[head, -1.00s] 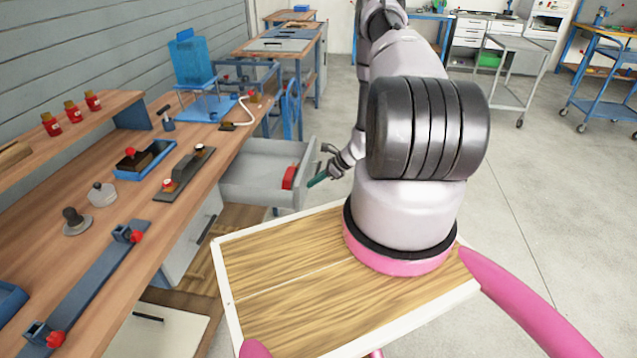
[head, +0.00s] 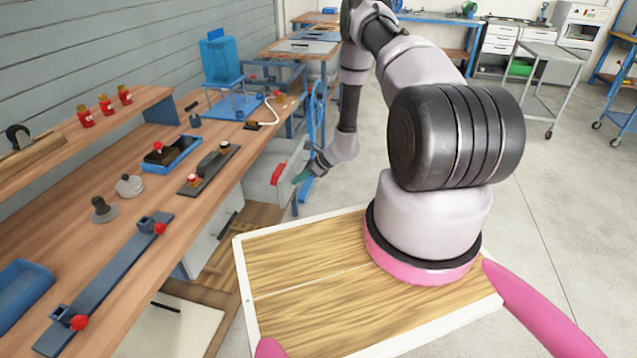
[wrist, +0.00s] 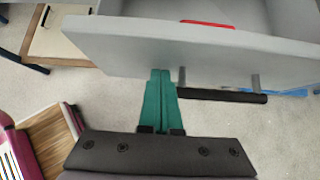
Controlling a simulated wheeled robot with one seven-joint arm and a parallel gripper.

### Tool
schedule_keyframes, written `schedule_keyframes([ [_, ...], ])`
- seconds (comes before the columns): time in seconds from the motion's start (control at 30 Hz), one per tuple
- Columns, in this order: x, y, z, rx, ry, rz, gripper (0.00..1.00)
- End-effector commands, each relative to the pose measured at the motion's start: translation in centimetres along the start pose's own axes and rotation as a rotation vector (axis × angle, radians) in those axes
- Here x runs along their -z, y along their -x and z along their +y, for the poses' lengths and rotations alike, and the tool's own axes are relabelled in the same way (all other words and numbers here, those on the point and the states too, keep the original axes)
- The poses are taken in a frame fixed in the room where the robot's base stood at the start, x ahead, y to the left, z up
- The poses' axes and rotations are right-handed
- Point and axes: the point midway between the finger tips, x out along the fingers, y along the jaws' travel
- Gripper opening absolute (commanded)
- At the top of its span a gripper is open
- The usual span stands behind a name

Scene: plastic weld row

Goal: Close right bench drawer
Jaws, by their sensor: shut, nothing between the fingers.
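The grey bench drawer (head: 262,180) is partly open, standing out a little from under the wooden workbench. A red object (head: 277,173) lies inside it near its front, and its edge also shows in the wrist view (wrist: 207,24). In the wrist view the drawer's front panel (wrist: 130,45) crosses the top, with a black bar handle (wrist: 222,95) on its outer face. My gripper (head: 300,177) is at the drawer front. Its green fingers (wrist: 160,75) are together and empty, with their tips at the lower part of the panel, left of the handle. Contact looks likely but is not certain.
The workbench (head: 110,235) on the left carries a blue clamp rail (head: 110,280), a blue tray (head: 170,155) and red jars (head: 105,104). A lower drawer (head: 170,325) stands open near my base. Open floor (head: 560,230) lies to the right.

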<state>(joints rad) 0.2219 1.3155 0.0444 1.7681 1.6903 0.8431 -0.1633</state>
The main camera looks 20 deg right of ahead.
Motion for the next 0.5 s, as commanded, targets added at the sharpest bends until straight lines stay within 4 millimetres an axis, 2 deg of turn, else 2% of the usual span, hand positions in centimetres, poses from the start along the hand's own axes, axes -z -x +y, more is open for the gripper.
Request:
schedule_keyframes([
  [0.03,-1.2,-1.2,0.1,-0.004,0.006,-0.002,0.0],
  [0.2,-4.5,-4.4,0.1,-0.002,0.005,-0.003,0.0],
  [0.5,-8.8,-8.8,0.1,-0.001,0.003,-0.002,0.0],
])
